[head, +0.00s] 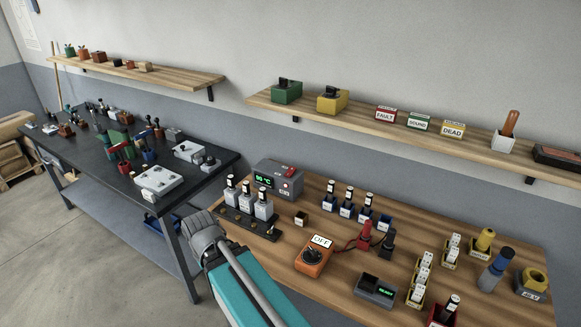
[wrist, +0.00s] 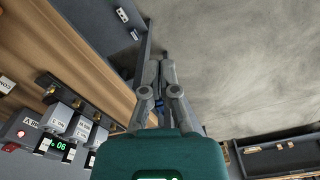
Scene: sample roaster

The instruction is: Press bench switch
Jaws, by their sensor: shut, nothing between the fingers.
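A grey box (head: 279,180) with a green display reading about 90 °C stands at the back left of the wooden bench. I cannot tell for certain that this is the bench switch. My gripper (wrist: 161,66) is shut and empty, its fingers together past the bench edge, apart from the box. In the head view my arm reaches to the bench's left corner, and the fingertips are hidden.
A black rack (head: 247,226) with several grey-bodied units stands in front of the box, near my arm. An orange meter (head: 313,257) marked OFF, red and black clamps, and several small blocks fill the wooden bench (head: 345,297). A dark table (head: 95,160) stands at left, with floor between.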

